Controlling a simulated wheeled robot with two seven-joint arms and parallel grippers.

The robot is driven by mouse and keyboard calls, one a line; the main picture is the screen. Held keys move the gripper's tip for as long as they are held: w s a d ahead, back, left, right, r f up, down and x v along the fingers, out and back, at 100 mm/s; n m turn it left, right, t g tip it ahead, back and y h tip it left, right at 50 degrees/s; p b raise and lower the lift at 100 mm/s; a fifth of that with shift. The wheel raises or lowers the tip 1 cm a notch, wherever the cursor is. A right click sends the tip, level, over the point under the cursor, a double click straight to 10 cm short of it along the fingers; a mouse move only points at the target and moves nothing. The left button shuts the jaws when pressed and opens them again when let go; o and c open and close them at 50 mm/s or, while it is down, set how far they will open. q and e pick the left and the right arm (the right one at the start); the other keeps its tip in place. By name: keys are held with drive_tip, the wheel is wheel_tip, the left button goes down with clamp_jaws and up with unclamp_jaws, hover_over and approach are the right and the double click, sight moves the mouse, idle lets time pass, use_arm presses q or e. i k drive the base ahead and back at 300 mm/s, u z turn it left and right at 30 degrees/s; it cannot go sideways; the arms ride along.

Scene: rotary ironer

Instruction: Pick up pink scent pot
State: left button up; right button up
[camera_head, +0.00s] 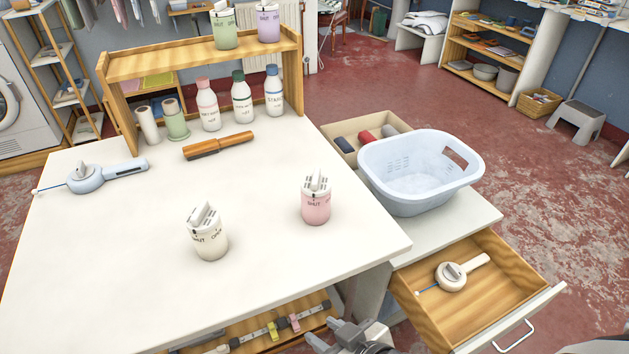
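The pink scent pot (316,204) stands upright on the white table (120,270), right of the middle. It has a white and grey lid with slots and a raised grip, and dark lettering reading "SHUT". A cream pot (209,236) of the same kind stands to its left and nearer. My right gripper (322,331) shows at the bottom edge, below the table's front edge and well short of the pink pot. Its fingertips look apart with nothing between them. My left gripper is out of view.
A wooden shelf (190,58) holds green and lilac pots on top, with bottles below. A brown-handled brush (218,145) and a pale blue tool (95,177) lie on the table. A blue basket (415,195) stands right, above an open drawer (500,290). The table around the pink pot is clear.

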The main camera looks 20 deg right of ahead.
sight(316, 211)
drive_tip(key=u, duration=1.6)
drive_tip(key=k, duration=1.1)
drive_tip(key=z, duration=1.5)
drive_tip(key=i, duration=0.5)
drive_tip(key=z, duration=0.1)
